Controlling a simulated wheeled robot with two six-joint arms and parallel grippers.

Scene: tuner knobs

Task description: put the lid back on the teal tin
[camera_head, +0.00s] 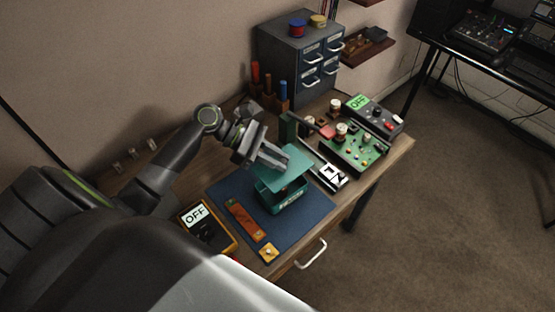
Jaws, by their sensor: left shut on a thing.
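The teal tin (286,204) sits on the blue mat (224,188). The flat teal lid (289,173) is over the tin, covering much of its top from this view. I cannot tell whether lid and tin touch. My left gripper (273,163) is shut on the lid at its far-left side. My right gripper is not in view.
On the mat lie an orange-brown strip (245,221) and a small yellow item (268,253). A yellow meter reading OFF (207,226) is at the left. A green circuit board (358,149) and a grey box (373,116) stand right. A drawer cabinet (300,60) stands behind.

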